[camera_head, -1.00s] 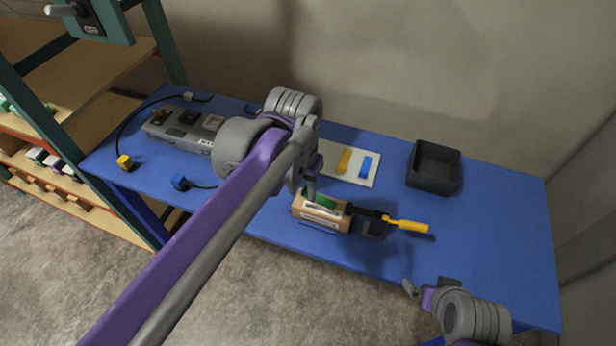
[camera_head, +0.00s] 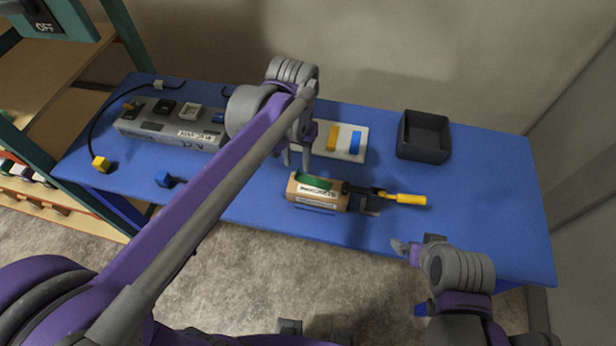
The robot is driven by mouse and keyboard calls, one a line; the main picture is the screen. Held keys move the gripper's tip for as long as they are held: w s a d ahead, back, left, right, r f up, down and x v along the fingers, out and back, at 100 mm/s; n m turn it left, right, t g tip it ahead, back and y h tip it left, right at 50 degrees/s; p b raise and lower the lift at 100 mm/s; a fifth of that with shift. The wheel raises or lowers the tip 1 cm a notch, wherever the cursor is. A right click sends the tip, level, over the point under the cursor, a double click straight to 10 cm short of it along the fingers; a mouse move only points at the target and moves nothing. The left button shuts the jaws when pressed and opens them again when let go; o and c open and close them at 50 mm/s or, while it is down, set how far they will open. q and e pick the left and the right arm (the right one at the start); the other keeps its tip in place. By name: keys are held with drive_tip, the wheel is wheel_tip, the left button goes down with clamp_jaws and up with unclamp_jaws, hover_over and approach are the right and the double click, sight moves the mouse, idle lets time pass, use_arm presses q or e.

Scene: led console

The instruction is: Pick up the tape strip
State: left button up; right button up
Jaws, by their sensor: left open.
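A white card (camera_head: 358,155) lies on the blue table with a yellow strip (camera_head: 332,137) and a blue strip (camera_head: 355,142) on it; these look like the tape strips. My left gripper (camera_head: 296,160) is open and empty, its fingers pointing down just left of the card. My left arm hides the card's left end. My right gripper (camera_head: 417,248) is at the table's front edge at right, apart from the strips; its jaw opening is unclear.
A wooden block (camera_head: 318,200) with a green top and a yellow-handled tool (camera_head: 405,199) lie in front of the card. A dark open bin (camera_head: 424,138) stands at right. A grey console (camera_head: 165,132) with cables stands at left. The table's right side is clear.

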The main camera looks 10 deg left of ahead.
sight(297, 173)
use_arm(q)
wheel_tip(297, 173, down, 4)
drive_tip(key=shift+a+f, duration=0.1)
drive_tip(key=shift+f, duration=0.1)
drive_tip(key=shift+c, duration=0.3)
clamp_jaws()
idle(1.1)
